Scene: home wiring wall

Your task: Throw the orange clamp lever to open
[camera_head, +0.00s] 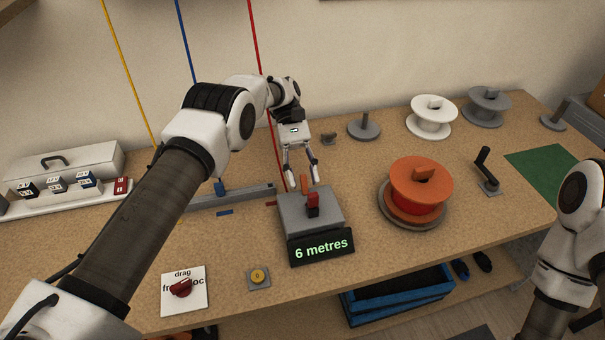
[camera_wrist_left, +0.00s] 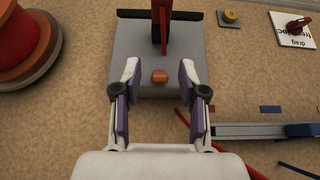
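The orange clamp lever (camera_head: 304,183) is a small orange piece at the back edge of the grey box (camera_head: 290,213), whose display reads "6 metres" (camera_head: 323,249). In the left wrist view the lever (camera_wrist_left: 159,76) lies between my left gripper's fingertips (camera_wrist_left: 159,68), with a gap on each side. My left gripper (camera_head: 303,179) is open and points down at the lever; I cannot tell its exact height above it. A red upright part (camera_head: 313,204) stands on the box in front of the lever. My right gripper is not in view; only part of that arm shows at the right.
An orange spool (camera_head: 421,182) stands right of the box. Left of it lie a grey rail (camera_head: 235,196), a yellow button (camera_head: 258,275) and a card with a red knob (camera_head: 182,288). A red wire (camera_head: 255,45) hangs behind my left gripper. Bare table lies between box and spool.

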